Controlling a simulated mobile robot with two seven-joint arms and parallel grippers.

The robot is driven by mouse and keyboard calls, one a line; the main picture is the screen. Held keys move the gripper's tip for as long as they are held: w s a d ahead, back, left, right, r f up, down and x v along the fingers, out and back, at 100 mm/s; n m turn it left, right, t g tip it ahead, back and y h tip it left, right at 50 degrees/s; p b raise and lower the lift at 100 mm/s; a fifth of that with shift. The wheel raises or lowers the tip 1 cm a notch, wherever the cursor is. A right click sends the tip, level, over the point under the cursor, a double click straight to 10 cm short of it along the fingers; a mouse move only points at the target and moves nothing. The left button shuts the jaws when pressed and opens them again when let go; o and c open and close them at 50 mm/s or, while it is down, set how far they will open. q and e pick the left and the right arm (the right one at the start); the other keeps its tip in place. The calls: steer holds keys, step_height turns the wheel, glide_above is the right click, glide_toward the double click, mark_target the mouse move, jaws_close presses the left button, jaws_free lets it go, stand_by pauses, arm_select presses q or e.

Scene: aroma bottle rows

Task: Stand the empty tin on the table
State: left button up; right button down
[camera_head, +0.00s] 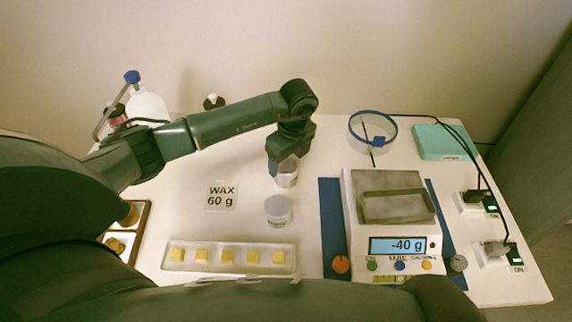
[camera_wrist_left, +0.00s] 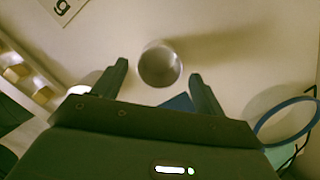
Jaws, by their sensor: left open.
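The empty tin (camera_head: 288,178) is a small silver cylinder that appears to stand upright on the white table (camera_head: 330,150), its top partly hidden by my left gripper. In the left wrist view the tin (camera_wrist_left: 160,66) is a round grey shape between the two fingers, with a gap on each side. My left gripper (camera_head: 280,164) is open, right above and beside the tin. Its fingers also show in the left wrist view (camera_wrist_left: 160,72). My right gripper is not in view.
A lidded jar (camera_head: 278,211) stands just in front of the tin. A "WAX 60 g" card (camera_head: 221,196) lies to the left, a tray of yellow cubes (camera_head: 228,270) in front. The scale (camera_head: 392,272), reading -40 g with a metal pan (camera_head: 397,207), stands right. A blue-rimmed ring (camera_head: 372,128) is behind.

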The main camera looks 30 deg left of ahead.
arm_select(q)
step_height(320, 180, up, 8)
steer(key=d, duration=0.1)
steer(key=shift+s+r, duration=0.2)
steer(key=shift+d, duration=0.15)
